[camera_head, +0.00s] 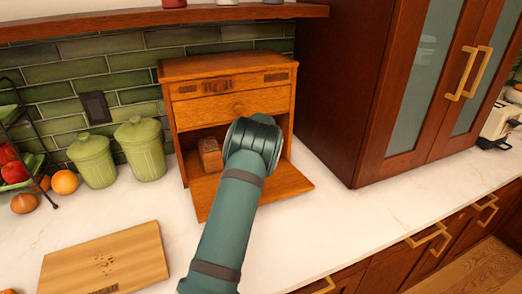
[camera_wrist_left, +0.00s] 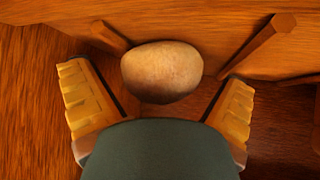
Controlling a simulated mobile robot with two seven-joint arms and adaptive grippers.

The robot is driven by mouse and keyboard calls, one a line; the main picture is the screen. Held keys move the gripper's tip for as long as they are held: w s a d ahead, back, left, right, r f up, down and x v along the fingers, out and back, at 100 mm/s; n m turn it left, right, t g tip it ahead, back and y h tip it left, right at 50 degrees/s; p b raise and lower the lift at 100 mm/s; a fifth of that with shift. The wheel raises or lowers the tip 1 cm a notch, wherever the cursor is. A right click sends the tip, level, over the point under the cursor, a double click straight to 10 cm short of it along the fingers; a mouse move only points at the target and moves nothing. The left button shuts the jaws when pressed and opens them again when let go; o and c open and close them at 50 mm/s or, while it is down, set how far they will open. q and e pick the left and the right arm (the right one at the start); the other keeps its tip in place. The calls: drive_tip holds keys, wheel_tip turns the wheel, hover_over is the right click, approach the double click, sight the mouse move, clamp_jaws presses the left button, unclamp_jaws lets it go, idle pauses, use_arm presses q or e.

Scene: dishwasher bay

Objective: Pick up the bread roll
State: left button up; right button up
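The bread roll (camera_wrist_left: 161,72) is round and pale tan in the left wrist view, resting on a wooden surface. My left gripper (camera_wrist_left: 160,85) is open, with one yellow ridged finger on each side of the roll and gaps between fingers and roll. In the head view my left arm reaches into the open wooden bread box (camera_head: 230,103), and its wrist hides the gripper and the roll. My right gripper is in neither view.
A brown loaf (camera_head: 209,154) sits inside the box on the left. The box's lowered door (camera_head: 285,182) lies on the counter. Green canisters (camera_head: 140,148) stand left of it, a tall cabinet (camera_head: 335,90) right. A cutting board (camera_head: 105,262) lies front left.

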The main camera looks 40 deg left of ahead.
use_arm(q)
drive_tip(key=c, duration=0.9)
